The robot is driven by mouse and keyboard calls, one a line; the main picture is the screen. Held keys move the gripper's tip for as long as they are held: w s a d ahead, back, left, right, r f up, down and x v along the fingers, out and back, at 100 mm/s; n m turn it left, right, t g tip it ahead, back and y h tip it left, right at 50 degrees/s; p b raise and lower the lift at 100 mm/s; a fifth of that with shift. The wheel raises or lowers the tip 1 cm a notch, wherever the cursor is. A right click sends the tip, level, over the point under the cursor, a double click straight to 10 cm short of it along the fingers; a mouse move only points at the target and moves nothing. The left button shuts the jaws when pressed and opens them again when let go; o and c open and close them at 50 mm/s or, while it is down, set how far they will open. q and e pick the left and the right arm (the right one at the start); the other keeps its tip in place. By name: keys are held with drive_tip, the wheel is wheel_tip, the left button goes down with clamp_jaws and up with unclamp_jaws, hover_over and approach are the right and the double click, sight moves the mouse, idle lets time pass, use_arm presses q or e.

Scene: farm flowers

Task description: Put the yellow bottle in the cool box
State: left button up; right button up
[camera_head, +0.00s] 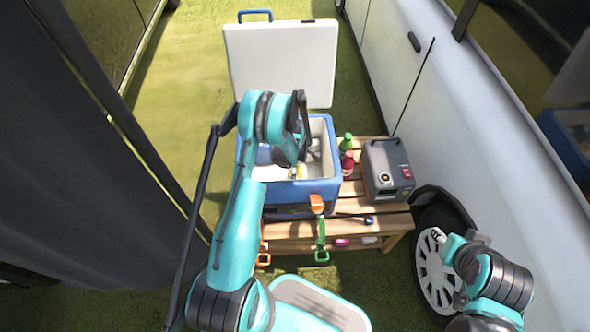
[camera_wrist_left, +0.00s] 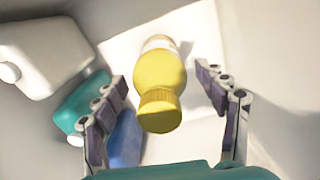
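The blue cool box (camera_head: 326,195) stands on a wooden bench with its white lid (camera_head: 282,62) raised open. My left arm reaches over it and the left gripper is down inside, partly hidden by the arm in the head view. In the left wrist view the yellow bottle (camera_wrist_left: 158,80) is inside the white interior, its ribbed cap toward the camera. My left gripper (camera_wrist_left: 161,77) is open, with a finger on each side of the bottle and gaps visible. A bit of yellow shows in the box in the head view. My right gripper (camera_head: 458,243) is at the lower right, its fingers unclear.
A white container (camera_wrist_left: 40,50), a teal item (camera_wrist_left: 80,105) and a blue item (camera_wrist_left: 125,140) are also in the box. Green-topped red bottles (camera_head: 347,160) and a grey device (camera_head: 387,170) stand right of it on the bench (camera_head: 350,205). A white vehicle (camera_head: 440,90) borders the right.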

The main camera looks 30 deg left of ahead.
use_arm(q)
wheel_tip(320, 180, up, 12)
drive_tip(key=p, duration=0.4)
drive_tip(key=s+d+r+m+t, duration=0.1)
drive_tip(key=s+d+r+m, duration=0.15)
drive_tip(key=r, duration=0.45)
drive_tip(key=s+d+r+m+t, duration=0.1)
drive_tip(key=d+r+m, duration=0.1)
drive_tip(key=r+m, duration=0.35)
drive_tip(key=s+d+r+m+t, duration=0.1)
drive_tip(key=d+r, duration=0.1)
drive_tip(key=r, duration=0.6)
drive_tip(key=s+d+r+m+t, duration=0.2)
drive_tip(key=s+d+r+m, duration=0.1)
drive_tip(key=s+m, duration=0.3)
drive_tip(key=s+d+r+m+t, duration=0.2)
drive_tip(key=s+d+r+m, duration=0.2)
drive_tip(key=s, duration=0.7)
drive_tip(key=r+m, duration=0.2)
drive_tip(key=m, duration=0.1)
drive_tip(key=shift+m, duration=0.3)
drive_tip(key=shift+f, duration=0.1)
